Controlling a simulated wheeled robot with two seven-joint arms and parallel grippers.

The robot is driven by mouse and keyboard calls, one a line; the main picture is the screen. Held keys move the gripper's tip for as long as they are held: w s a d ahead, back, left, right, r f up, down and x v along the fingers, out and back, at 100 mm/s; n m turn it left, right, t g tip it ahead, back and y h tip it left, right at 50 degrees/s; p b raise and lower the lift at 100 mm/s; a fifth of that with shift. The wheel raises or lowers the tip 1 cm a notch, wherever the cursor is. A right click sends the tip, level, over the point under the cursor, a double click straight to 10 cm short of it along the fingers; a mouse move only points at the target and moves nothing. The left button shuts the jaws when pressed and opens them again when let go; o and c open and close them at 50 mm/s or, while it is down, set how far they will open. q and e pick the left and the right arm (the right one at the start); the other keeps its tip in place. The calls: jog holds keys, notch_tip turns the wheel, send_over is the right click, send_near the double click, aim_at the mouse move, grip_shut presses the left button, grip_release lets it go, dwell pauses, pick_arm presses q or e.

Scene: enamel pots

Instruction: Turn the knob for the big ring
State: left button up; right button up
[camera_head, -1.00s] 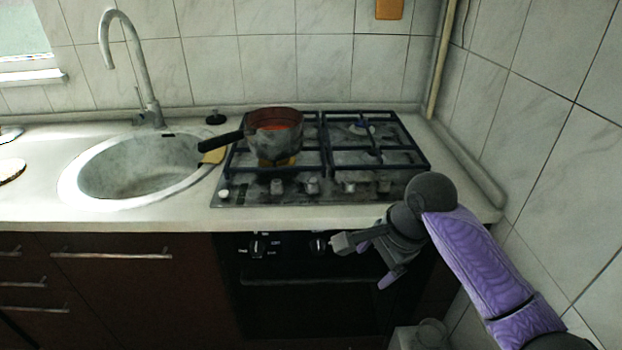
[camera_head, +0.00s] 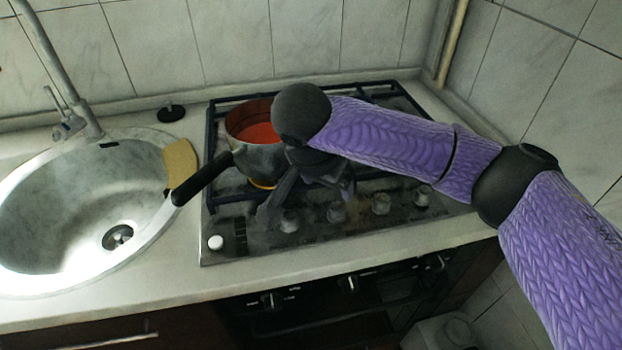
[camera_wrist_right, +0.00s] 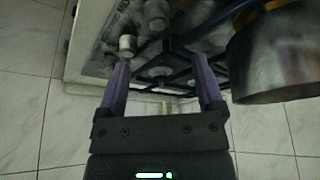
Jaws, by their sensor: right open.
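The gas hob (camera_head: 320,236) has a row of metal knobs along its front: a left knob (camera_head: 290,220), a second knob (camera_head: 337,212), a third knob (camera_head: 381,204) and a right knob (camera_head: 423,195). My right gripper (camera_head: 306,192) is over the left part of the hob, just behind the two left knobs. In the right wrist view its purple fingers (camera_wrist_right: 162,76) are spread and empty. A knob (camera_wrist_right: 127,43) shows close to the left fingertip there; I cannot tell whether they touch. My arm hides much of the burners, so which is the big ring is unclear.
A dark-handled pot (camera_head: 258,157) with red contents stands on the left burner, close beside my gripper. It also shows in the right wrist view (camera_wrist_right: 272,68). A white button (camera_head: 215,242) sits at the hob's left corner. The sink (camera_head: 80,215) lies left. Oven knobs (camera_head: 347,284) are below.

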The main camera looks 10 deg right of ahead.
aim_at(337, 206)
jog(key=b+x, duration=0.4)
jog(key=x, duration=0.5)
jog(key=shift+s+d+f, duration=0.1)
jog(key=shift+d+f, duration=0.1)
jog(key=shift+f, duration=0.2)
pick_arm(q)
jog(key=shift+g, duration=0.4)
jog(key=s+f, duration=0.1)
jog(key=f, duration=0.1)
jog(key=s+a+f, duration=0.1)
jog(key=s+f, duration=0.1)
jog(key=shift+s+f, duration=0.1)
